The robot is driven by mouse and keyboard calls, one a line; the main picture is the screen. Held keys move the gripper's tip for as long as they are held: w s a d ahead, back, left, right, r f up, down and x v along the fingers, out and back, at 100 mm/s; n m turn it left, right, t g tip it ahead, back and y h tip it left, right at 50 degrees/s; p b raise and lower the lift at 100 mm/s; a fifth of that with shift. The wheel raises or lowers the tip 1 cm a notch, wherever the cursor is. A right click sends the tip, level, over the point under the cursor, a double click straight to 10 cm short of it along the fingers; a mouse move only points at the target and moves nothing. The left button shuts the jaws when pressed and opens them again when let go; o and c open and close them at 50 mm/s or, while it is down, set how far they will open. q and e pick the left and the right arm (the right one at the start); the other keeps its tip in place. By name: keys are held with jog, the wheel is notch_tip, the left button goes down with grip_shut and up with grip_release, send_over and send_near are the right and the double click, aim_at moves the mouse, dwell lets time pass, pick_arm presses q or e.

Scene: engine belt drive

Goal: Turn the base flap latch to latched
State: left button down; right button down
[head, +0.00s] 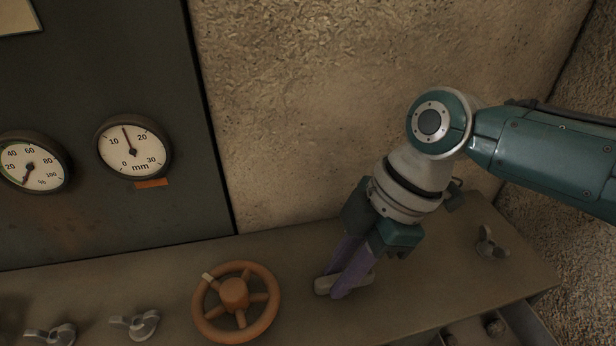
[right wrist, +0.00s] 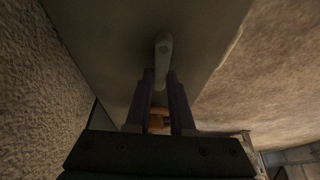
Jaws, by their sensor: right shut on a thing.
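The base flap latch appears to be a small grey lever (head: 323,286) on the top of the base ledge; no label shows. My right gripper (head: 341,288) reaches down from the upper right and its purple fingers are shut on this lever. The fingers cover the middle of it, and its rounded ends stick out on either side. In the right wrist view the lever (right wrist: 163,48) extends from between the fingertips (right wrist: 162,75). I cannot tell from these views whether it is latched. My left gripper is not in view.
An orange handwheel (head: 234,293) stands left of the gripper. Wing nuts sit on the ledge (head: 440,275) at the left (head: 135,325) and right (head: 490,243). A dark panel with two round gauges (head: 133,147) rises behind. An open tray or drawer (head: 530,325) shows at the lower right.

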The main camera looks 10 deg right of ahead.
jog(key=c, duration=0.8)
grip_release()
jog(key=p+v, duration=0.7)
jog(key=v, duration=0.3)
